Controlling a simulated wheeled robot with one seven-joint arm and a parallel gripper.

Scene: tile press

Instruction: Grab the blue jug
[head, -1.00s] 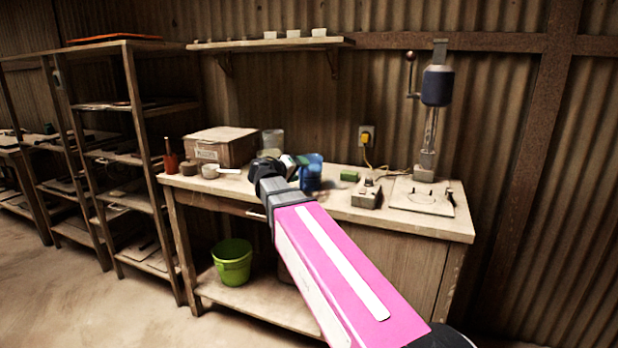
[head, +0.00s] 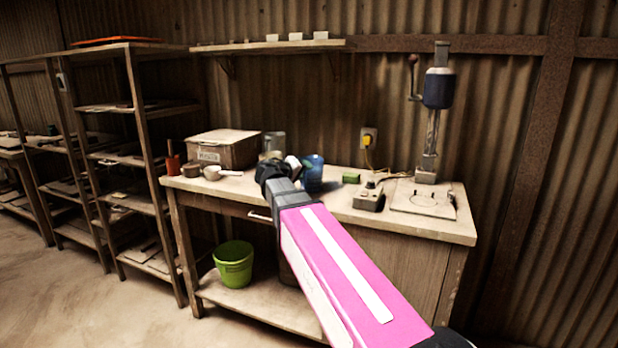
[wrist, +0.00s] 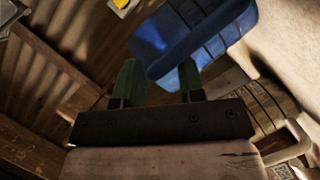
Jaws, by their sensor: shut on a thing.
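The blue jug (head: 314,173) is at the workbench, just right of my gripper (head: 294,168) in the head view. In the wrist view the jug (wrist: 205,38) fills the top middle, tilted across the picture. My gripper's two green fingers (wrist: 160,72) reach its lower edge, and the gripper is shut on the jug. The exact grip point is hidden by the fingers and, in the head view, by my wrist. A dark shadow lies on the bench beside the jug; I cannot tell whether its base touches the wood.
On the workbench (head: 420,230) stand a cardboard box (head: 222,150), a white-handled pan (head: 214,173), a green block (head: 351,178), a control box (head: 368,197) and a press (head: 437,100). A green bucket (head: 234,265) sits on the lower shelf. Floor at left is clear.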

